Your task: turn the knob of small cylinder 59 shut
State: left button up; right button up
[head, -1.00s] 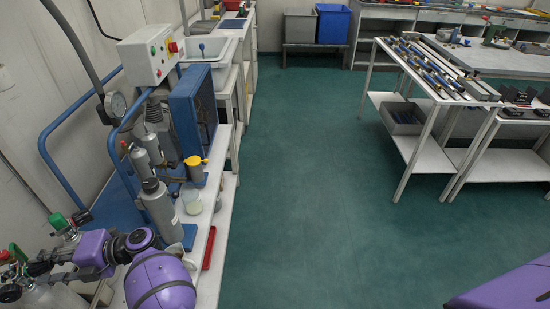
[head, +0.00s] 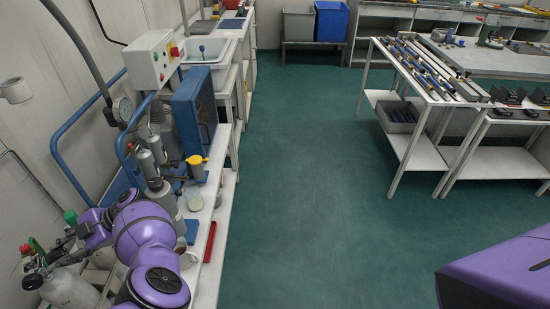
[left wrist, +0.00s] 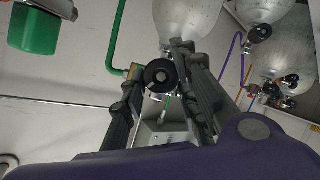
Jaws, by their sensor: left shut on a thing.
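In the left wrist view a round black knob (left wrist: 160,76) sits between the two dark fingers of my left gripper (left wrist: 158,68), which is shut on it. Behind the knob hangs a silver small cylinder (left wrist: 187,18). I cannot read a number on it. In the head view my left gripper (head: 46,264) is at the far lower left, beside the valve of a silver cylinder (head: 75,292), partly hidden by its own wrist. The knob's turn position cannot be told. My right gripper is out of view.
More silver cylinders (left wrist: 285,50) with valves and a purple hose are at the right of the left wrist view, with a green pipe (left wrist: 115,38) at the left. In the head view a bench (head: 226,205) with grey pump parts stands beside my arm. The green floor (head: 300,190) is clear.

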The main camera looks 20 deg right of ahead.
pick_arm(q)
jog(key=m+g+b, duration=0.1)
jog(key=m+g, duration=0.1)
jog(key=m, duration=0.1)
jog(key=shift+w+a+f+h+b, duration=0.1)
jog(key=shift+w+f+h+b, duration=0.1)
jog(key=shift+h+b, duration=0.2)
jog(key=shift+f+m+g+b, duration=0.25)
jog(key=shift+m+g+b, duration=0.75)
jog(key=shift+m+b, duration=0.15)
jog(key=shift+m+g+b, duration=0.7)
jog(key=shift+m+b, duration=0.05)
jog(key=shift+b, duration=0.35)
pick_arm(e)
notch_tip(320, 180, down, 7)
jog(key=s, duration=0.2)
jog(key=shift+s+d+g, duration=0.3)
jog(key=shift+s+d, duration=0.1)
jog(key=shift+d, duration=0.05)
pick_arm(q)
jog(key=shift+m, duration=0.3)
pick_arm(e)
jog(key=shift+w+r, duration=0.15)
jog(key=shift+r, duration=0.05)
pick_arm(q)
jog(key=o, duration=1)
jog(key=shift+o, duration=0.2)
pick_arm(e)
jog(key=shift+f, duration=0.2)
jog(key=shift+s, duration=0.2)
